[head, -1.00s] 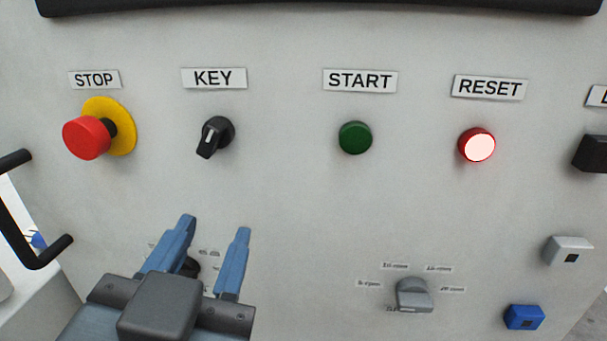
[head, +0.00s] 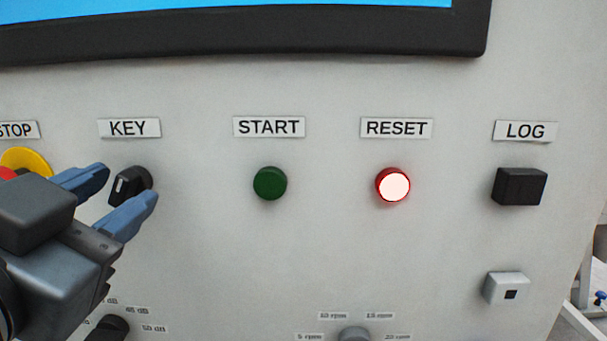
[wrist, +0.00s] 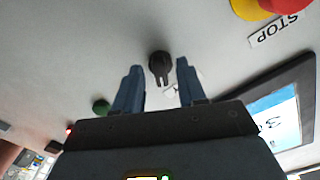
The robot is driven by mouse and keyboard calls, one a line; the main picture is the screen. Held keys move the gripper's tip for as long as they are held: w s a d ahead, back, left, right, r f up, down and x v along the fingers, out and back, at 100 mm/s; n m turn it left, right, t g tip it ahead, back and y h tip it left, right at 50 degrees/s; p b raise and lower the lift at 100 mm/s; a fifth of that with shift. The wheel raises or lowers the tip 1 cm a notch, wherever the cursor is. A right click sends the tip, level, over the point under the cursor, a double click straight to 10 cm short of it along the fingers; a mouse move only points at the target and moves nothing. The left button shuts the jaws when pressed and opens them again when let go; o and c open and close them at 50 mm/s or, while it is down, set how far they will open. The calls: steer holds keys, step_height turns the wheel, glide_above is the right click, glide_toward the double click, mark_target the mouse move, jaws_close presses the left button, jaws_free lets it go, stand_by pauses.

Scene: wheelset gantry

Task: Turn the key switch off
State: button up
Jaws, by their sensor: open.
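The key switch (head: 130,186) is a black knob with a white mark on its handle, under the KEY label (head: 129,128) on the grey panel. In the head view its handle is slightly tilted from upright. My gripper (head: 128,190) is open, with its blue fingers on either side of the knob in that view. In the wrist view the knob (wrist: 160,66) shows between and just beyond the fingertips (wrist: 158,68), with a gap on each side. I cannot tell whether a finger touches it.
The red STOP button with its yellow collar (head: 27,160) is close on the left, partly hidden by my gripper. The green START button (head: 270,183), lit RESET button (head: 393,185) and black LOG block (head: 519,186) are to the right. A screen (head: 250,30) is above.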

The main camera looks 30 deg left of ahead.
steer(key=shift+w+a, duration=0.2)
steer(key=shift+w, duration=0.2)
jaws_close()
steer(key=shift+n+p, duration=0.3)
steer(key=n+p, duration=0.4)
steer(key=n, duration=0.1)
steer(key=shift+r+n, duration=0.15)
steer(key=shift+n, duration=0.15)
steer(key=n+p, duration=0.3)
steer(key=shift+n, duration=0.4)
steer(key=shift+n+p, duration=0.8)
steer(key=shift+n, duration=0.1)
steer(key=shift+f, duration=0.2)
